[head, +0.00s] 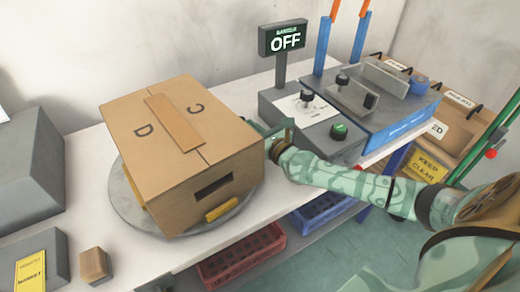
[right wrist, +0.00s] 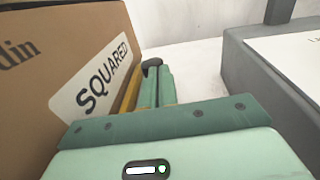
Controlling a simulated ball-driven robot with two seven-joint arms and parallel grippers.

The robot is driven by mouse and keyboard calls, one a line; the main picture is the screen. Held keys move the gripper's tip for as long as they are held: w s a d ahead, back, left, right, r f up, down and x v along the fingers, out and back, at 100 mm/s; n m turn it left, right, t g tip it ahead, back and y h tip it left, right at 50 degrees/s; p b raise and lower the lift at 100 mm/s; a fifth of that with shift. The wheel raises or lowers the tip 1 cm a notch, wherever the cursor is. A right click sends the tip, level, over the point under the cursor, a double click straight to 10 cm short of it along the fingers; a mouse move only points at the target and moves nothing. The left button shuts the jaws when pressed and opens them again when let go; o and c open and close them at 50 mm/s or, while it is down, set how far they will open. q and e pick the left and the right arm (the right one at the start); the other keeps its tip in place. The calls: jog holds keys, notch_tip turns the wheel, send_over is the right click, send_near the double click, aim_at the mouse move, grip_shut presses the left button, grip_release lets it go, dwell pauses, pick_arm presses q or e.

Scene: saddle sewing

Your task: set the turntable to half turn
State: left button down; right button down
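The turntable (head: 128,208) is a round grey disc on the white bench in the head view. A large cardboard box (head: 150,155) stands on it and hides most of it. Yellow pieces show at the box's base, one at the front (head: 222,209). My right gripper (head: 280,132) is at the box's right side. In the right wrist view its green fingers (right wrist: 155,88) look close together, beside the box face with a "SQUARED" label (right wrist: 98,80). A yellow strip (right wrist: 130,96) lies just left of the fingers; I cannot tell whether they touch it. My left gripper is out of view.
A grey control box (head: 310,125) with a dial and green button stands right of the turntable, below a sign (head: 284,38) reading "OFF". A blue fixture (head: 385,105) is behind it. A wooden block (head: 95,265) and grey boxes are at left. Red (head: 240,262) and blue crates sit below.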

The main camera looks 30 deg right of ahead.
jog(key=shift+w+d, duration=0.15)
jog(key=shift+w, duration=0.65)
